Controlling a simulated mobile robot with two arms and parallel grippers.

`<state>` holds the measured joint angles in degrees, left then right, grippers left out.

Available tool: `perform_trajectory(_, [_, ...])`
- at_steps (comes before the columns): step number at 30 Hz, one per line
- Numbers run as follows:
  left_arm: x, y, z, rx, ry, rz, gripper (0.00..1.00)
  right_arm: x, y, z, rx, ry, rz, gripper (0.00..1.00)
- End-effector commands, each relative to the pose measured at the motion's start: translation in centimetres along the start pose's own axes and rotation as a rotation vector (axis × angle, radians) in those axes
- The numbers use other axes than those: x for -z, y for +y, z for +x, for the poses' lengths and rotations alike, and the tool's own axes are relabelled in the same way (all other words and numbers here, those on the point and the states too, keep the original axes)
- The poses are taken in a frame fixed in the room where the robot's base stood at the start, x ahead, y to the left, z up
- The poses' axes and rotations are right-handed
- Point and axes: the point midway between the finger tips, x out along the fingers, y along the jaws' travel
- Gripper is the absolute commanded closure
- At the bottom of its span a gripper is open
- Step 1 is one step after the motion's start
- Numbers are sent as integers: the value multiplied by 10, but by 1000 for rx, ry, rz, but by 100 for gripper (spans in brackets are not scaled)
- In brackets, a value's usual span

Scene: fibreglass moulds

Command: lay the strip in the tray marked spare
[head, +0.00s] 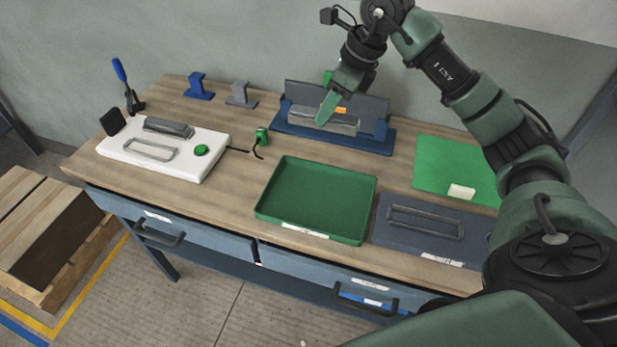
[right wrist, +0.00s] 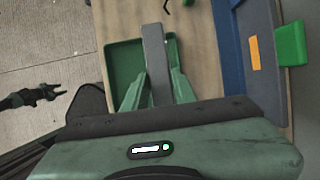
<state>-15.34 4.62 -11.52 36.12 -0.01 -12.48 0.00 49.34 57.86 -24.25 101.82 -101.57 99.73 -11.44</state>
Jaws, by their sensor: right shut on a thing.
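My right gripper (head: 325,112) is shut on a grey strip (head: 347,127), in front of the blue and grey fixture at the back of the bench. In the right wrist view the strip (right wrist: 153,45) runs lengthwise between the fingers (right wrist: 155,90). A shallow green tray (head: 318,200) with a white label lies empty at the front middle. Its label is too small to read. It also shows beyond the strip in the right wrist view (right wrist: 122,62). A small dark shape at the left of that view looks like my left gripper (right wrist: 58,90); its jaws are unclear.
The fixture (head: 392,143) stands behind the strip. A dark slate plate (head: 390,240) with a handle and label lies right of the tray, a green mat (head: 440,160) behind it. A white board (head: 190,165) with a grey handle is at left.

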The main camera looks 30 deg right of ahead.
Motion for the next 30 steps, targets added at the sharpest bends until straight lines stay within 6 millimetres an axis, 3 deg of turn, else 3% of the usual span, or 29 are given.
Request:
perform_trajectory(2, [-3,2,-4,-2,-5,0,54,8,1,14,-3,6,2,100])
perform_trajectory(9, [-47,10,-20,-12,-69,-1,54,32,2,73,-6,7,1,100])
perform_trajectory(12, [-55,11,-28,-14,-81,-1,54,42,2,97,-6,5,1,100])
perform_trajectory(18, [-34,8,-33,-10,-53,-1,54,55,1,130,-2,2,1,100])
perform_trajectory(22, [-14,5,-33,-7,-23,-2,54,58,0,138,-1,1,-2,100])
perform_trajectory(30, [-21,6,-43,-8,-35,-2,54,71,1,169,-3,2,1,100])
